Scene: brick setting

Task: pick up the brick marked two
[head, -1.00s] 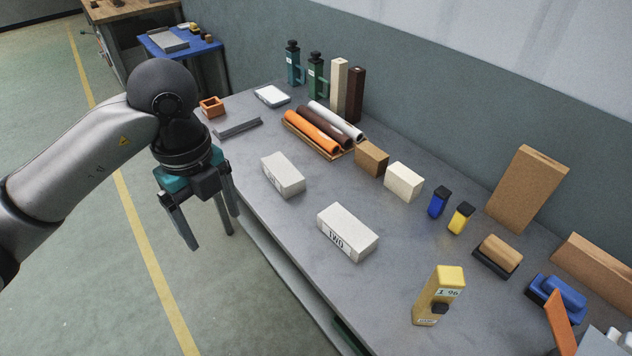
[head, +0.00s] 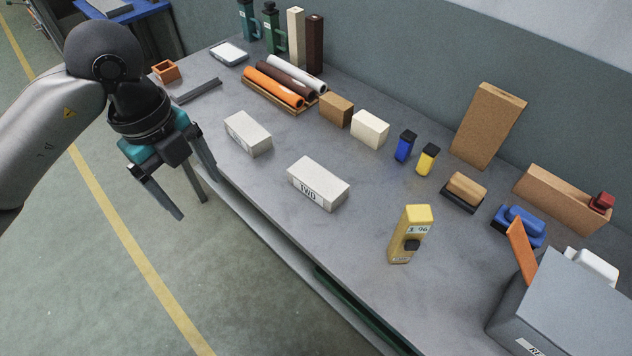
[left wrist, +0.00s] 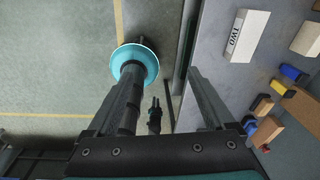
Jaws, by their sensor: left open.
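The brick marked two (head: 318,183) is a pale grey block lying on the grey table, with "TWO" on its front side. It also shows in the left wrist view (left wrist: 247,36), at the upper right, beyond the right finger. A similar pale brick (head: 248,132) lies to its left, with no mark that I can read. My left gripper (head: 197,197) is open and empty. It hangs beside the table's front edge, left of both bricks in the head view. My right gripper is in neither view.
A yellow device (head: 410,235) stands right of the marked brick. A grey box (head: 560,310) is at the lower right. Brown (head: 336,109) and cream blocks (head: 370,129) and a tray of rolls (head: 284,100) lie behind. Bare tabletop surrounds the marked brick.

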